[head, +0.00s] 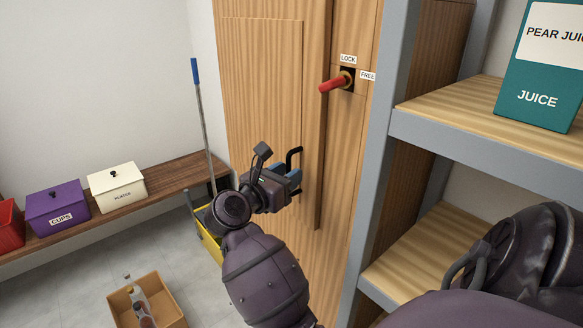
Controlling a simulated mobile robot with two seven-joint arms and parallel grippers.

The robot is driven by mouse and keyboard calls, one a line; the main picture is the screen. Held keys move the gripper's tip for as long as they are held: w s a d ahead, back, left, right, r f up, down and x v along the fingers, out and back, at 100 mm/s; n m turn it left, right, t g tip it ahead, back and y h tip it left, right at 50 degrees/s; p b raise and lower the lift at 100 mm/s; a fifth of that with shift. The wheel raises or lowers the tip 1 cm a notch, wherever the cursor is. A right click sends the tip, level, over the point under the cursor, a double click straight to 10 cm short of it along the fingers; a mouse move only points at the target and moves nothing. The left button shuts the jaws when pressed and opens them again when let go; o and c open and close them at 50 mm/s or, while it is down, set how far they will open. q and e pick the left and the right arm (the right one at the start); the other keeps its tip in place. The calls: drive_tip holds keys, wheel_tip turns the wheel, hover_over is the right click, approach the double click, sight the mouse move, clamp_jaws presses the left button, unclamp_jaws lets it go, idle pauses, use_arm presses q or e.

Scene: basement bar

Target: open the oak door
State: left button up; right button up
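The oak door (262,90) stands upright in the middle of the head view and looks closed against its frame. A black bar handle (294,153) sits on it near its right edge. A red lever (335,83) is on the frame right of the door, between a LOCK label above and a FREE label at right. Its grip points left and slightly down.
Grey-framed shelves (378,150) with a teal juice carton (540,70) stand close at right. A yellow mop bucket (208,240) and blue-tipped mop (203,110) stand left of the door. A box of bottles (172,305) is on the floor. A bench (165,192) holds bins.

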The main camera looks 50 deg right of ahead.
drive_tip(key=shift+d, duration=0.45)
drive_tip(key=shift+c, duration=0.4)
clamp_jaws()
